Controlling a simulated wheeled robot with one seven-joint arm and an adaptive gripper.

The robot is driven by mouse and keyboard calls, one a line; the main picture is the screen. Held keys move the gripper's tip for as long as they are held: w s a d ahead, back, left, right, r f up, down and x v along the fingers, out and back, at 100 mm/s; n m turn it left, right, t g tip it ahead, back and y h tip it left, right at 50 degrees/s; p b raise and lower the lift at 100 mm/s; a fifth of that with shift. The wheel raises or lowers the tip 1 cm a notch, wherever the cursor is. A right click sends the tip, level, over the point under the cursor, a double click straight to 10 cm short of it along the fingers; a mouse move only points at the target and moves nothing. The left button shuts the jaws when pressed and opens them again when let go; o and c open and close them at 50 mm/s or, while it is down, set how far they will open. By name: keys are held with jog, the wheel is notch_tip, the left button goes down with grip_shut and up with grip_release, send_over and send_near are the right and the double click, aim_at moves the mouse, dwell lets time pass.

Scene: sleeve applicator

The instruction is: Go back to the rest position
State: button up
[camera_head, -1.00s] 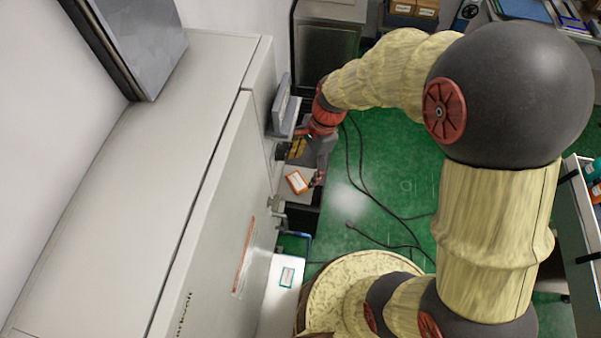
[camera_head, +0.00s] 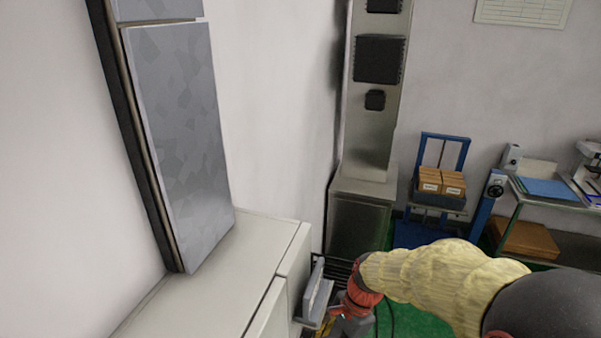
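My arm reaches in from the bottom right, pale yellow with a dark grey joint and a red wrist. My gripper (camera_head: 347,326) is at the bottom edge, just right of a grey panel on the machine. It is small and partly cut off by the frame. Its fingertips do not show clearly, so I cannot tell whether it is open or holds anything. The pale machine (camera_head: 215,290) fills the lower left, close to my gripper.
A tall metal cabinet (camera_head: 362,225) stands behind the gripper. A blue cart (camera_head: 425,235) carries brown boxes (camera_head: 441,181). A workbench (camera_head: 545,198) with a blue item is at the right. A grey panelled unit (camera_head: 180,130) rises at the left. Green floor shows near the arm.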

jog(key=s+d+r+n+t+h+b, duration=0.1)
jog(key=s+d+r+n+t+b, duration=0.1)
jog(key=s+d+n+b, duration=0.3)
jog(key=s+d+r+n+t+h+b, duration=0.2)
jog(key=s+d+n+t+b, duration=0.2)
jog(key=s+n+b, duration=0.4)
jog(key=d+b, duration=0.1)
jog(key=b, duration=0.3)
jog(key=shift+s+b, duration=0.15)
jog(key=shift+b, duration=0.15)
jog(key=shift+a, duration=0.1)
